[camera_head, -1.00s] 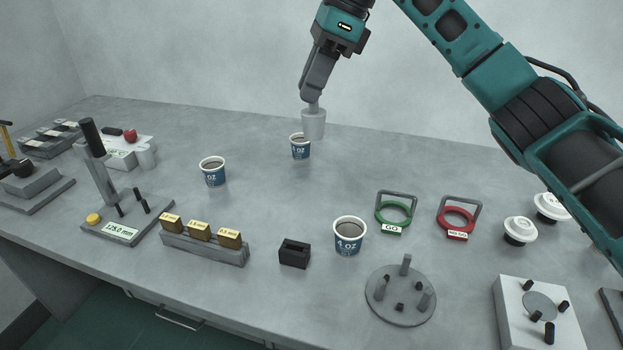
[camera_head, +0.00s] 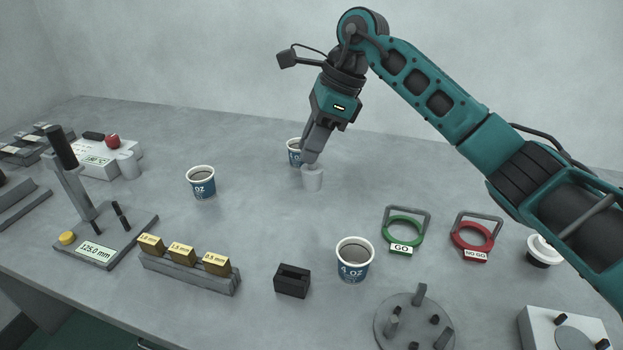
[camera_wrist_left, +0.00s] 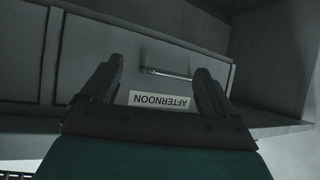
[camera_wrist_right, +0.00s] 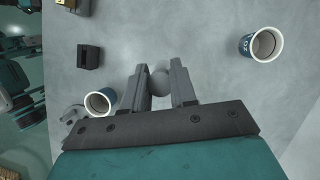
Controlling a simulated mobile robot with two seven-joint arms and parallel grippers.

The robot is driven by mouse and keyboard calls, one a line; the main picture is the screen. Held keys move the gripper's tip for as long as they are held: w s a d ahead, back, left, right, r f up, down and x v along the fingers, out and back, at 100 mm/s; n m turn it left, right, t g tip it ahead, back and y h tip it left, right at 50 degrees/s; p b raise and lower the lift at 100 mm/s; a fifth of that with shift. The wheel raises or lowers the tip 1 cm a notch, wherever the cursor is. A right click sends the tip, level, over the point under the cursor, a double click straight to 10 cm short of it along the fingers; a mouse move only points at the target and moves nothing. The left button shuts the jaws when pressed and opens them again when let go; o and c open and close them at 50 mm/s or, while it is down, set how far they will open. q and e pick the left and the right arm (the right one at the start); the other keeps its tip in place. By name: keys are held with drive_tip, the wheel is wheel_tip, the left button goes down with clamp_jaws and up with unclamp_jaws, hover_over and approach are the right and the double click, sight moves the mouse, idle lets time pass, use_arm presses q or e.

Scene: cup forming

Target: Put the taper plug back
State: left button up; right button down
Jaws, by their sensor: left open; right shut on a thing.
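The taper plug (camera_head: 312,179) is a light grey tapered piece. My right gripper (camera_head: 311,161) is shut on its top and holds it upright over the middle of the table, in front of the far cup. I cannot tell whether its bottom touches the table. In the right wrist view the plug (camera_wrist_right: 158,84) shows partly between the two fingers (camera_wrist_right: 158,74). My left gripper (camera_wrist_left: 158,90) is open and empty in the left wrist view, facing a drawer front labelled AFTERNOON. It is outside the head view.
Paper cups stand at the back (camera_head: 294,153), left (camera_head: 201,184) and front (camera_head: 353,261). A black slotted block (camera_head: 292,282), GO ring (camera_head: 402,233), NO GO ring (camera_head: 473,239) and round pegged plate (camera_head: 390,334) stand nearer. Brass blocks (camera_head: 182,252) sit front left.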

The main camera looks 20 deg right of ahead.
sight(317, 165)
drive_tip(key=shift+f+b, duration=0.3)
drive_tip(key=shift+f, duration=3.05)
drive_tip(key=shift+f, duration=0.15)
drive_tip(key=c, duration=0.9)
unclamp_jaws()
drive_tip(key=p+v, duration=0.1)
drive_tip(key=v, duration=1.1)
